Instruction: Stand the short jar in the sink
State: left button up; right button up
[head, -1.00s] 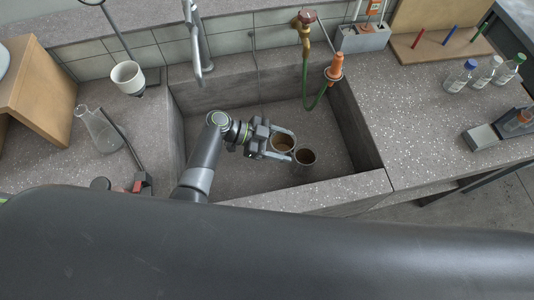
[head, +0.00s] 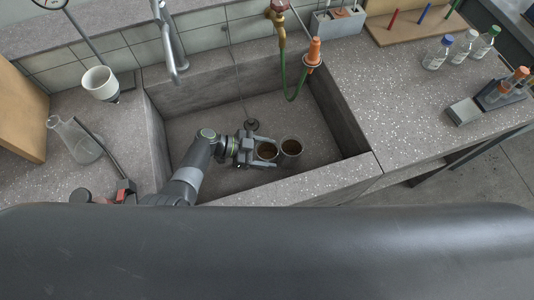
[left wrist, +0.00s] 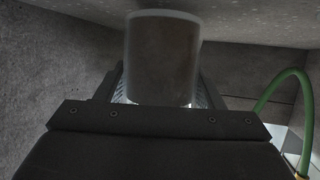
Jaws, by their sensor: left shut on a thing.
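My left gripper (head: 264,150) is shut on a round jar with brown contents, the short jar (head: 267,152), inside the sink (head: 205,120). In the left wrist view the jar (left wrist: 163,60) is a grey-brown cylinder between the fingers. It looks about upright; I cannot tell whether its base touches the sink floor. My right gripper is not in view.
A green hose (head: 300,82) hangs over the sink's back right; it shows in the left wrist view (left wrist: 275,95). The faucet (head: 170,45) is at the back left. The sink's right floor is clear. A flask (head: 75,140) and white cup (head: 99,82) are left of the sink.

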pick_arm(q)
jog(key=shift+f, duration=0.45)
jog(key=shift+f, duration=0.15)
jog(key=o, duration=1.1)
jog(key=shift+c, duration=0.2)
jog(key=shift+r, duration=0.25)
jog(key=p+v, duration=0.1)
jog(key=v, duration=0.6)
jog(key=shift+a, duration=0.2)
